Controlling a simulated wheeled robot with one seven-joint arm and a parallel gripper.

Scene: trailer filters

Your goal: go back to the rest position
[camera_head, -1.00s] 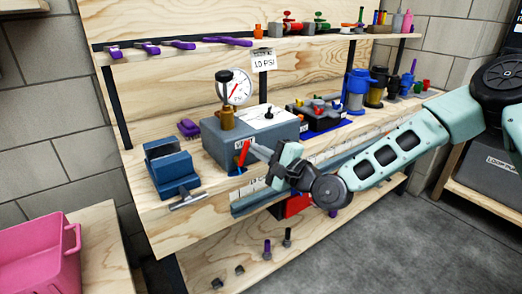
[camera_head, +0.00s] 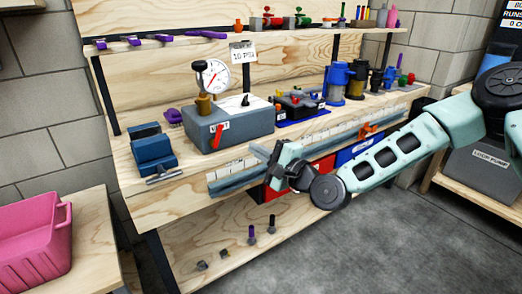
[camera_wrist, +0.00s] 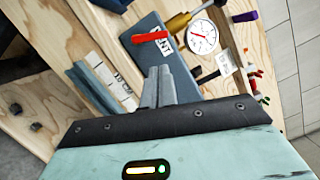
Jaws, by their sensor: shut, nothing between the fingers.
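My gripper (camera_head: 262,152) is in front of the workbench, near its front edge, to the right of the grey box marked VENT (camera_head: 229,124). Its fingers are shut with nothing between them. In the wrist view my gripper (camera_wrist: 158,84) points toward the grey box (camera_wrist: 160,50) and its red lever (camera_wrist: 150,36). The red lever also shows in the head view (camera_head: 218,137), apart from my fingertips. My arm reaches in from the right.
A pressure gauge (camera_head: 215,76) stands at the grey box. A blue vise (camera_head: 152,148) sits at the bench's left. A grey rail (camera_head: 232,182) runs along the front edge. A pink bin (camera_head: 32,240) is at lower left. The floor (camera_head: 370,240) at right is clear.

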